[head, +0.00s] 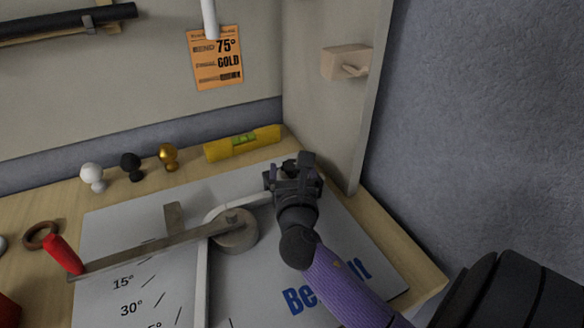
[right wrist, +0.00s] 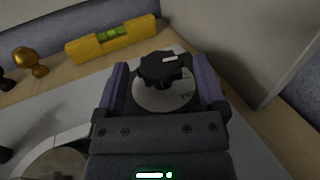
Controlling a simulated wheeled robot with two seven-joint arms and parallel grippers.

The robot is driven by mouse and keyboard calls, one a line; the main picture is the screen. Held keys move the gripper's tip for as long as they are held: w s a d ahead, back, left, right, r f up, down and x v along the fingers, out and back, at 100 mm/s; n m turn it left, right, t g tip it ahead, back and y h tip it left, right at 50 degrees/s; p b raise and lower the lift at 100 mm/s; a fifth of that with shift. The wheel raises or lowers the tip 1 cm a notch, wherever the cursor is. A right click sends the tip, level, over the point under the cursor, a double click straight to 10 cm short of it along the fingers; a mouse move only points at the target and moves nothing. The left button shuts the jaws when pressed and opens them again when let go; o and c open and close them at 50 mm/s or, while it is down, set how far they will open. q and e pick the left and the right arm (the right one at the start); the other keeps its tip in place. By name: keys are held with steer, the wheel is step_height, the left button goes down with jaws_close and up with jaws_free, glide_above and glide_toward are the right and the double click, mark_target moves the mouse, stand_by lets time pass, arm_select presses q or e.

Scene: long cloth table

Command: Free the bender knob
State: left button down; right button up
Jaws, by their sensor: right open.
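The bender knob (right wrist: 162,68) is black and lobed, with a small pale mark on top, and sits over a pale round disc (right wrist: 155,101) with dark markings. My right gripper (head: 293,178) is open at the far right part of the bender board (head: 265,265). In the right wrist view its two fingers (right wrist: 162,82) stand on either side of the knob, with a gap to it visible. In the head view the gripper mostly hides the knob. The bender's long lever (head: 150,248) has a red handle (head: 63,254) and runs to a round hub (head: 236,238). My left gripper is not in view.
A yellow spirit level (head: 242,144) lies behind the board. White (head: 92,175), black (head: 131,165) and gold (head: 168,156) knobs stand left of it. A side wall (head: 335,110) with a wooden block (head: 346,62) rises close to my right gripper. An orange card (head: 215,58) reads "75° COLD".

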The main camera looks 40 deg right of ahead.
steer(key=shift+w+d, duration=0.15)
steer(key=shift+w, duration=0.05)
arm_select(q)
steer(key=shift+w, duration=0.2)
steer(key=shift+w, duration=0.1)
